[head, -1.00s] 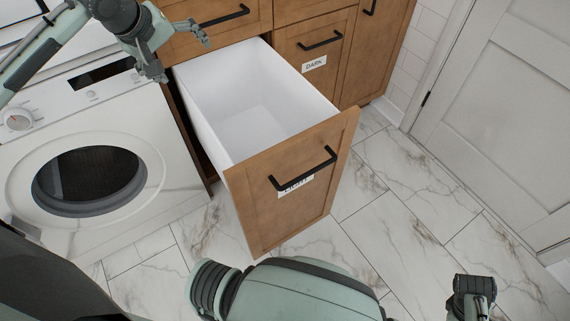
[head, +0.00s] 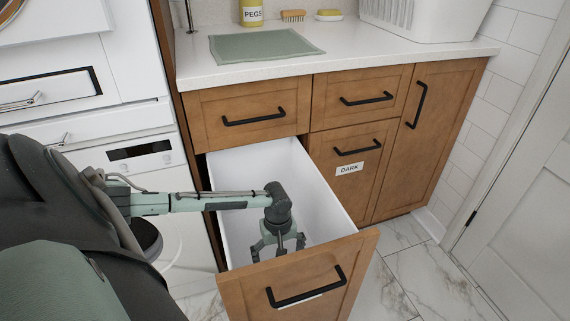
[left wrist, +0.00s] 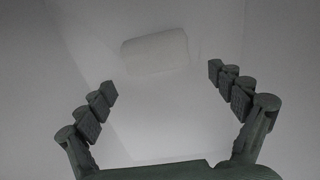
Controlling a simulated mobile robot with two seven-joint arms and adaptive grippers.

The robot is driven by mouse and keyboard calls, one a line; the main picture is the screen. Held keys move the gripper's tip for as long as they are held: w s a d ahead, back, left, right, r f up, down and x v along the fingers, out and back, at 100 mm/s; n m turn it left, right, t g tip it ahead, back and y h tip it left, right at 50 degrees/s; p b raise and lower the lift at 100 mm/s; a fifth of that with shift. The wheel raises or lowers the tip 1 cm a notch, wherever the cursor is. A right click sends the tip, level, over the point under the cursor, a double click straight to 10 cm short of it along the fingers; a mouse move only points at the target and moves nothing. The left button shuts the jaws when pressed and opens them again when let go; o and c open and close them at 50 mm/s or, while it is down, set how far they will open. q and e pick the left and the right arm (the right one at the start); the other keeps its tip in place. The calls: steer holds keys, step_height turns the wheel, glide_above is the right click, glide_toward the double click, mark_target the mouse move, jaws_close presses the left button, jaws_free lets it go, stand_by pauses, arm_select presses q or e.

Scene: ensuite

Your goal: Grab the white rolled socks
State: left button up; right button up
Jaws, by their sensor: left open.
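The white rolled socks (left wrist: 155,52) show in the left wrist view as a pale roll on the white floor of the drawer, beyond my fingertips. In the head view they cannot be seen. My left gripper (head: 278,245) points down inside the open white drawer (head: 327,200). In the left wrist view the left gripper (left wrist: 162,82) is open, its fingers spread wide and apart from the roll, with nothing between them. My right gripper is not in view.
The drawer's wooden front (head: 300,285) and white walls surround my gripper. A drawer labelled DARK (head: 352,155) is closed beside it. The countertop (head: 350,58) above holds a green mat (head: 265,46), a PEGS container (head: 252,14) and a white basket (head: 420,18). A washer stands at left.

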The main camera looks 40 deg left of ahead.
arm_select(q)
steer(key=f, duration=0.4)
steer(key=shift+d+f+b, duration=0.2)
steer(key=shift+f+b, duration=0.05)
steer(key=shift+b, duration=0.1)
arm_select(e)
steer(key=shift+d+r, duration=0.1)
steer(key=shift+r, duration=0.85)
arm_select(q)
steer(key=c, duration=1.2)
